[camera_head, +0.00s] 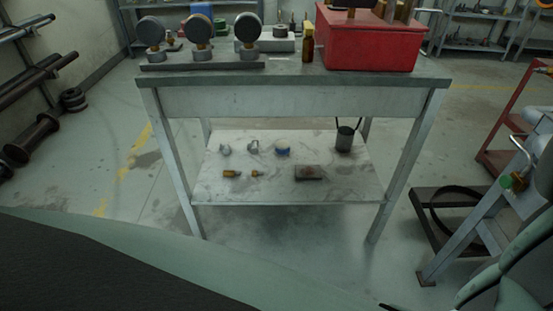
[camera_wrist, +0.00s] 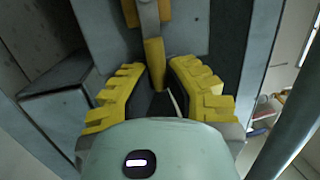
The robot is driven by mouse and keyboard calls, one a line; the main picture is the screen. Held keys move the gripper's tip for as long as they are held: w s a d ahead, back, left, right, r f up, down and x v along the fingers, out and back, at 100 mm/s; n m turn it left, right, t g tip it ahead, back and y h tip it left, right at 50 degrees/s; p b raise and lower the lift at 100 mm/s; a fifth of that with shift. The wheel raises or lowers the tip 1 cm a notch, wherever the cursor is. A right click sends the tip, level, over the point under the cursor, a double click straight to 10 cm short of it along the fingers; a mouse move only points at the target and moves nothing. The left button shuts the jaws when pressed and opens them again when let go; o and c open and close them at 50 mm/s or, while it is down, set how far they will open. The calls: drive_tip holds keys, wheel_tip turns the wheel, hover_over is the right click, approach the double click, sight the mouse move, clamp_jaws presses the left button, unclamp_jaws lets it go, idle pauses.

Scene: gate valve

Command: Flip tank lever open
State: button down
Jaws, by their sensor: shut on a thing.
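In the wrist view, my gripper (camera_wrist: 160,98) shows from behind, with a ridged yellow finger on each side. A yellow lever handle (camera_wrist: 154,58) runs down from a metal arm (camera_wrist: 148,14) at the top, and its lower end lies between the fingers. The fingers are closed on the lever, though a dark gap shows around its end and the exact contact is hard to see. A flat grey panel (camera_wrist: 103,28) stands behind the lever. The head view shows neither my gripper nor this lever clearly.
In the head view, a metal workbench (camera_head: 290,98) carries gauges (camera_head: 197,30) and a red box (camera_head: 368,42). Its lower shelf holds small parts and a dark cup (camera_head: 345,139). A metal frame (camera_head: 480,210) stands at the right.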

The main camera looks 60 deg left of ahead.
drive_tip(key=c, duration=1)
unclamp_jaws()
drive_tip(key=shift+w, duration=0.1)
drive_tip(key=v, duration=1.2)
drive_tip(key=shift+a, duration=0.1)
